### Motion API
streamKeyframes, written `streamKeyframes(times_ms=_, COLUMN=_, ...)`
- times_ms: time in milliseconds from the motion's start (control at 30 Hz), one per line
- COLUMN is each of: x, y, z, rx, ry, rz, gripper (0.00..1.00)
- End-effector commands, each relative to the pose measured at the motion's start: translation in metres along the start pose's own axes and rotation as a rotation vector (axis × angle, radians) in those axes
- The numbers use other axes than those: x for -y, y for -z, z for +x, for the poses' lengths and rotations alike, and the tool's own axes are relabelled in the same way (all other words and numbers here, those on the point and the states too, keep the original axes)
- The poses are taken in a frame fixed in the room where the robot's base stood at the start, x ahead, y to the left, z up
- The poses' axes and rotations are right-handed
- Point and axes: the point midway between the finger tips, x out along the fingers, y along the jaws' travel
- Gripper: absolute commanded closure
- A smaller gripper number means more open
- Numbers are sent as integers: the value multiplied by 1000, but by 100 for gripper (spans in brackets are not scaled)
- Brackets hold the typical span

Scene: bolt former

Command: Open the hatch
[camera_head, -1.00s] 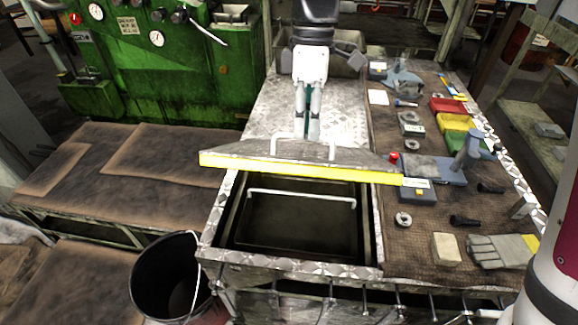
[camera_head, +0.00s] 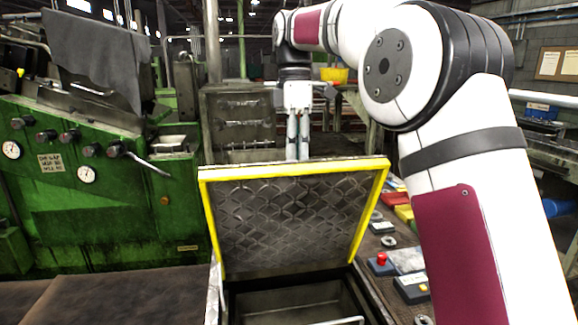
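The hatch (camera_head: 290,215) stands raised, close to upright, with its diamond-patterned underside facing me and a yellow rim around it. Its lower edge is at the bin opening below. My gripper (camera_head: 298,156) is at the hatch's top edge, on the far side, pointing down. Its two fingers are close together, and their tips are hidden at or behind the yellow rim. I cannot tell whether they hold the hatch's handle, which is out of sight behind the lid.
The open bin (camera_head: 285,303) shows below the hatch with a metal handle (camera_head: 340,321) inside. A green machine (camera_head: 95,190) stands at left. My white arm fills the right side. A device with a red button (camera_head: 381,258) and small boxes lie on the bench at right.

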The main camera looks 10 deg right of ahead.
Motion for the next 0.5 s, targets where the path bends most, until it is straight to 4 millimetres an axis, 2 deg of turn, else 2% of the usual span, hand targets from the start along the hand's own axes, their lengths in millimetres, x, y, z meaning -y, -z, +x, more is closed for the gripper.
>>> streamKeyframes(times_ms=33, x=-18, y=-6, z=31, rx=7, ry=37, rz=12, gripper=100)
streamKeyframes(times_ms=500, x=-24, y=-8, z=27, rx=6, ry=38, rz=11, gripper=100)
